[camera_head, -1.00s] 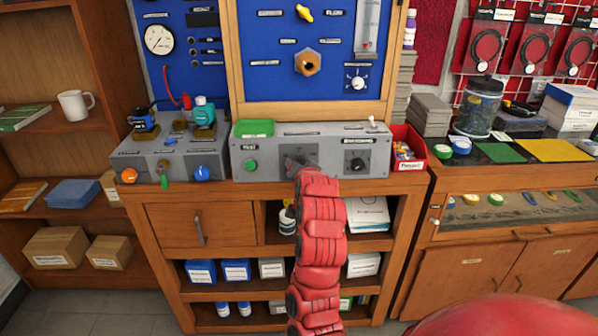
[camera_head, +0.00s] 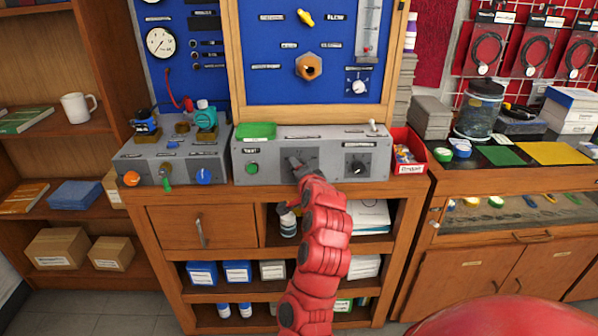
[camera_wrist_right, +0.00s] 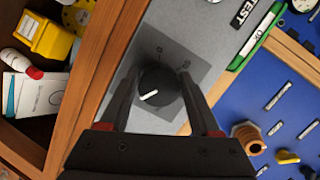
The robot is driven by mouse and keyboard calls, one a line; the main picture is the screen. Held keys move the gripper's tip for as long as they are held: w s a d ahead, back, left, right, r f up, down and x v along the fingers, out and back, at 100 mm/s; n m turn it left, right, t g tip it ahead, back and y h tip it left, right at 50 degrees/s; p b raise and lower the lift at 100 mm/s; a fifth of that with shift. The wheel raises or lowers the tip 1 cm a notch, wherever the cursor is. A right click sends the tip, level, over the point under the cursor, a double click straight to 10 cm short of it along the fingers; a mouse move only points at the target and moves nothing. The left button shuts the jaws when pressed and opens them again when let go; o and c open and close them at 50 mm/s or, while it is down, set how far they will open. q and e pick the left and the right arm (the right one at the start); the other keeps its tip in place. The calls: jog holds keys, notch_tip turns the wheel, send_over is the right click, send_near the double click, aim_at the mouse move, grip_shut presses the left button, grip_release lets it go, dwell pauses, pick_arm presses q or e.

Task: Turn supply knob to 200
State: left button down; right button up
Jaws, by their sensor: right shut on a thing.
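The grey control box (camera_head: 345,140) stands on the wooden bench. Its middle knob is hidden by my right gripper (camera_head: 300,168) in the head view, so I cannot read that label there. In the right wrist view, a round black knob (camera_wrist_right: 160,93) with a white pointer line sits on a darker square plate. The pointer is turned toward the lower left of that picture; the scale figures are too small to read surely. My right gripper (camera_wrist_right: 157,78) has one finger on each side of this knob and is shut on it. My left gripper is out of view.
A second black knob (camera_head: 358,164) is to the right on the same box, and a green button (camera_head: 252,168) to the left. A green tray (camera_head: 256,131) and a toggle switch (camera_head: 373,125) are on top. A red bin (camera_head: 409,152) stands close on the right.

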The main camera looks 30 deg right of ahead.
jog(key=o, duration=1.4)
jog(key=shift+s, duration=0.1)
jog(key=shift+p+v, duration=8.65)
jog(key=shift+p, duration=2.45)
jog(key=shift+d, duration=0.1)
